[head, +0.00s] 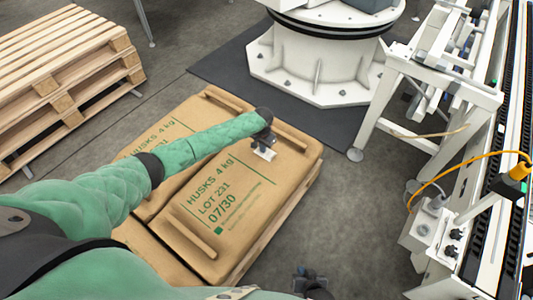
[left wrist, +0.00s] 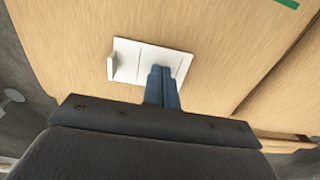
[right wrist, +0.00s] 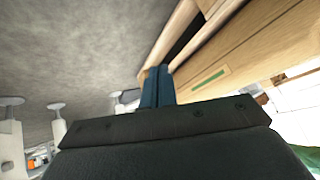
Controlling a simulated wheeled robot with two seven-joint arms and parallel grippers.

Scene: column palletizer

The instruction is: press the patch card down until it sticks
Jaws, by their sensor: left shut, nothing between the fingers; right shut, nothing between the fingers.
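The patch card (left wrist: 130,62) is a small white card lying on a brown sack in the left wrist view. It also shows in the head view (head: 265,154) near the sack's far side, below my left gripper. My left gripper (left wrist: 161,72) is shut and empty, with its fingertips over the card; they seem to touch it, but the contact itself is hidden. The sack (head: 240,195) is printed "HUSKS 4 kg, LOT 231, 07/30" in green. My right gripper (right wrist: 158,72) is shut and empty, away from the card, near the pallet's side; in the head view it is at the bottom edge.
More sacks (head: 160,135) lie beside the printed one on a wooden pallet (head: 285,215). An empty pallet stack (head: 60,65) stands at upper left. A white robot pedestal (head: 315,65) stands behind on a dark mat, and a white conveyor frame (head: 420,120) on the right. Floor between is clear.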

